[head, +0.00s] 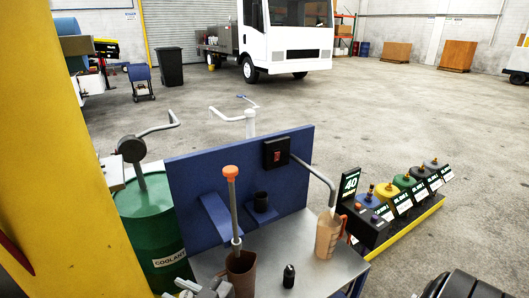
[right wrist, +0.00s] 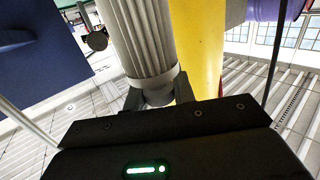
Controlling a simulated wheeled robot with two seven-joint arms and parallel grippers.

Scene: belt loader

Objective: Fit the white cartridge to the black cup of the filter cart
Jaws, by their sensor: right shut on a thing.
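The white cartridge (right wrist: 140,42) is a ribbed cylinder in the right wrist view, running up out of the picture. My right gripper (right wrist: 160,93) is shut on its smooth lower end, one dark finger on each side. In the head view the cartridge does not show; a black part at the bottom right corner looks like part of my right arm or gripper. My left gripper is not seen.
A green coolant drum (head: 153,225) and yellow column (head: 75,130) stand left. A rack of oil containers (head: 375,228) stands right. Open floor lies beyond.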

